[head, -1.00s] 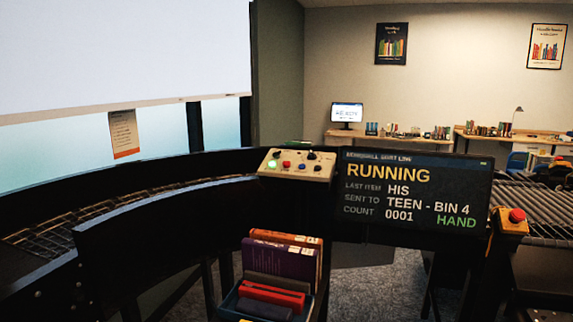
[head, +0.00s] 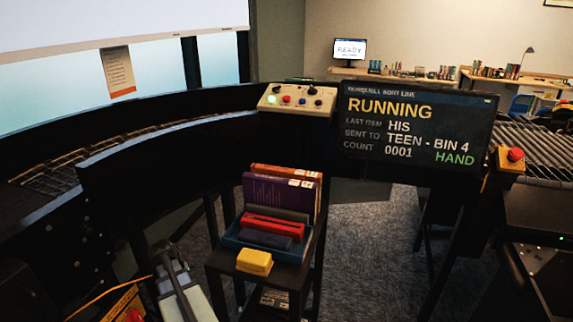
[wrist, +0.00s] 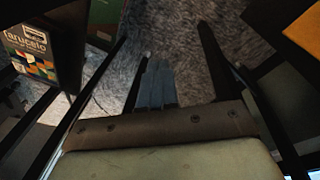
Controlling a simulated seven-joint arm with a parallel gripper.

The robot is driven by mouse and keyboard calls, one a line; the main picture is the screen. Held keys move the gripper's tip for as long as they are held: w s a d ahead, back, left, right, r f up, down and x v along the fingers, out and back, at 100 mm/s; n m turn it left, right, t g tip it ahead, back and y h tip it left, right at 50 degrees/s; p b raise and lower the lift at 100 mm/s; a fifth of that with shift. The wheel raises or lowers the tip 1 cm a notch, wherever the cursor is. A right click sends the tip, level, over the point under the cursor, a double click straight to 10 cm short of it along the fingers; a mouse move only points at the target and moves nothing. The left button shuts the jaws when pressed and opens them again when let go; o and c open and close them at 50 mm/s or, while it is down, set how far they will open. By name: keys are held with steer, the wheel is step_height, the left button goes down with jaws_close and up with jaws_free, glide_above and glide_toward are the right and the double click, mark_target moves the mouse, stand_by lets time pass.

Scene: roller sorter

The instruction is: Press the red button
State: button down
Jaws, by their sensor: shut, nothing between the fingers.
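A red push button (head: 286,99) sits on the cream control panel (head: 320,104), between a lit green button (head: 273,99) and a blue one (head: 302,100). A larger red mushroom button (head: 515,154) stands on a yellow box (head: 511,164) at the right, beside the display. My gripper (wrist: 157,82) is shut and empty in the wrist view, with grey carpet beyond it. Part of my pale arm shows at the lower left of the head view, well apart from both buttons. Neither button shows clearly in the wrist view.
The display (head: 415,125) reads RUNNING and HAND. A small dark stand below the panel holds a blue tray (head: 233,233) of books and a yellow block (head: 254,262). A curved dark conveyor wall (head: 150,165) runs along the left. Rollers (head: 545,150) lie at the right.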

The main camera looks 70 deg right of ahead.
steer(key=w+d+r+m+t, duration=0.1)
steer(key=d+r+m+t, duration=0.15)
steer(key=d+r, duration=1.4)
steer(key=s+d+r+t+h, duration=0.1)
steer(key=s+d+r, duration=0.3)
steer(key=d+r, duration=0.3)
steer(key=s+d+r+t+h, duration=0.1)
steer(key=s+d+r, duration=0.3)
steer(key=d+r, duration=0.4)
steer(key=s+d+r+t+h, duration=0.1)
steer(key=s+d+r+t, duration=0.2)
steer(key=r, duration=1.4)
steer(key=shift+s+d+r, duration=0.1)
steer(key=shift+s+d, duration=0.25)
steer(key=shift+d, duration=0.45)
steer(key=shift+s+d+r, duration=0.1)
steer(key=shift+s+d, duration=0.3)
steer(key=shift+d, duration=0.4)
steer(key=shift+s+d+r, duration=0.1)
steer(key=shift+s+d, duration=0.25)
steer(key=shift+d, duration=0.45)
step_height(320, 180, up, 18)
steer(key=t+h, duration=0.2)
glide_above(287, 99)
steer(key=a, duration=0.4)
steer(key=shift+s+n, duration=0.25)
steer(key=shift+f, duration=0.15)
